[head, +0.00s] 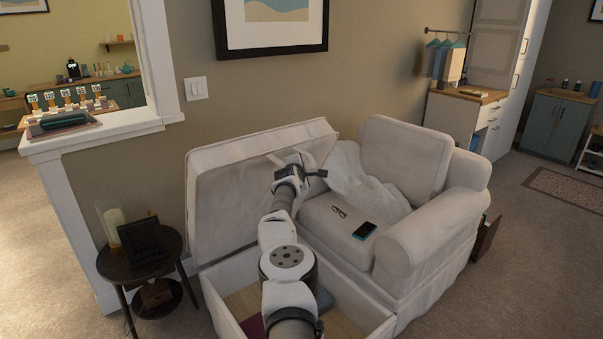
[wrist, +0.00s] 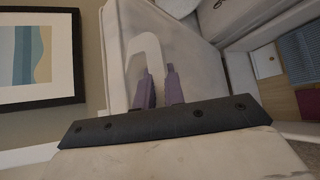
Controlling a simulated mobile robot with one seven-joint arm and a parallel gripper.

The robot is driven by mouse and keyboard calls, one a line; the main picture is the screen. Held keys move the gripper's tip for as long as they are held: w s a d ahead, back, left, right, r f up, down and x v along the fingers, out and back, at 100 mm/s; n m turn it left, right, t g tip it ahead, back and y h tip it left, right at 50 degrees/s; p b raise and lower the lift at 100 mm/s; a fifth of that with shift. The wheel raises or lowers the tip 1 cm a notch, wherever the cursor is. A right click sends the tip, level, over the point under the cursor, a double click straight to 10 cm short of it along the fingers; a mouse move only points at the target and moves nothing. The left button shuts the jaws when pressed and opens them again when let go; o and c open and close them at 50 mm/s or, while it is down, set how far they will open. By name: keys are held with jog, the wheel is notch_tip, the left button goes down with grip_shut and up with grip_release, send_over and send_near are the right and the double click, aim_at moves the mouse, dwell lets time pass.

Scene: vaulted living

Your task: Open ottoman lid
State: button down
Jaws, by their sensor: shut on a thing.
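The ottoman (head: 222,302) is a pale fabric box at the bottom of the head view, with its interior showing. Its lid (head: 215,200) stands raised, tilted up near the wall at the back left. My gripper (head: 306,172) is at the lid's right part in the head view. In the wrist view my gripper (wrist: 160,78) has two purple-grey fingers shut on a white loop handle (wrist: 146,44) at the lid. The lid's fabric (wrist: 192,48) fills the area behind the fingers. My arm hides part of the lid and of the box opening.
A cream armchair (head: 430,230) stands against the ottoman's right, with a blanket (head: 362,185), glasses (head: 340,211) and a phone (head: 364,230) on it. A dark round side table (head: 155,268) is close on the left. A framed picture (head: 270,38) hangs above the lid.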

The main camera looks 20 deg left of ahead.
jog(key=shift+w+a+r, duration=0.2)
jog(key=shift+a+r, duration=0.1)
jog(key=shift+r, duration=0.05)
jog(key=c, duration=1.5)
grip_release()
jog(key=shift+r, duration=0.1)
jog(key=shift+s, duration=0.15)
